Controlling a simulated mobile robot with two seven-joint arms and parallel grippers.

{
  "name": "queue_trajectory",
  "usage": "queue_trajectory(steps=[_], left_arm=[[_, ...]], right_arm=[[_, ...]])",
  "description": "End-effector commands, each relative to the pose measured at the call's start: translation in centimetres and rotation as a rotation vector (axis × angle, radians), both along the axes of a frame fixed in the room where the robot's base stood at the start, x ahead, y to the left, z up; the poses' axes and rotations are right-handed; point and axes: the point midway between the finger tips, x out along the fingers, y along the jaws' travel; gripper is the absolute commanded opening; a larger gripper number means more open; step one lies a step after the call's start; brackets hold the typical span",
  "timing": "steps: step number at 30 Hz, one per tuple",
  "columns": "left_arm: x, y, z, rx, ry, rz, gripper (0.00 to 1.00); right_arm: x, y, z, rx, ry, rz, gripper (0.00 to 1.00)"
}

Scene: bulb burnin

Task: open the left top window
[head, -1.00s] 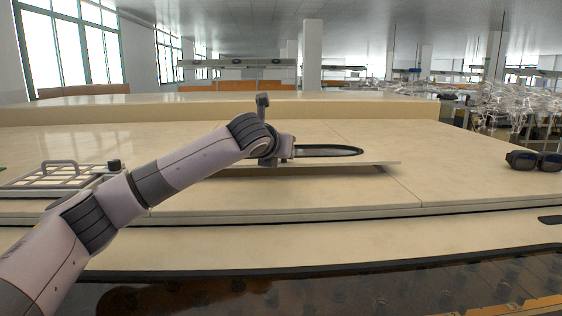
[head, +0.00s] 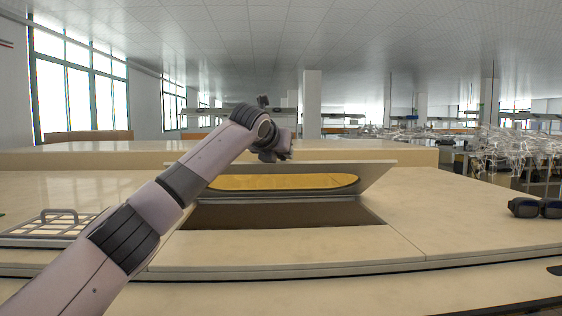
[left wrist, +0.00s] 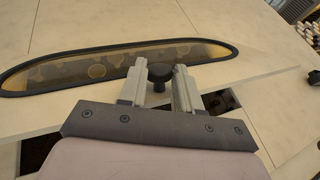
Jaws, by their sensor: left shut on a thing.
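The left top window is a cream hinged panel (head: 375,172) with a long dark-rimmed amber pane (head: 290,183). It is tilted up, with a dark opening (head: 290,215) showing below it in the head view. My left gripper (head: 274,152) is at the panel's raised upper edge. In the left wrist view the two fingers (left wrist: 160,92) are shut on a round black knob (left wrist: 184,80) on the panel, beside the amber pane (left wrist: 120,66). The fingertips are partly hidden by the arm in the head view. My right gripper is not in view.
A tray-like frame with light bars (head: 55,228) lies on the left of the cream top. Dark goggles (head: 535,207) lie at the right. The cream surface right of the opening (head: 450,220) is clear.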

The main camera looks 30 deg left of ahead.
Motion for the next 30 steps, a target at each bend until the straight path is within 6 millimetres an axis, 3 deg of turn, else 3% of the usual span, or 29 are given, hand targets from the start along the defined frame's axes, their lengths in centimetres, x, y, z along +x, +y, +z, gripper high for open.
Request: queue_trajectory(steps=[14, 30], left_arm=[[1.4, 1.3, 2.4, 0.002, -0.005, 0.005, 0.00], [1.9, 1.7, 3.0, 0.004, -0.004, 0.004, 0.00]], right_arm=[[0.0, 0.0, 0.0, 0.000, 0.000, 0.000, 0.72], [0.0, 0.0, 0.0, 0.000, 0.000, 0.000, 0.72]])
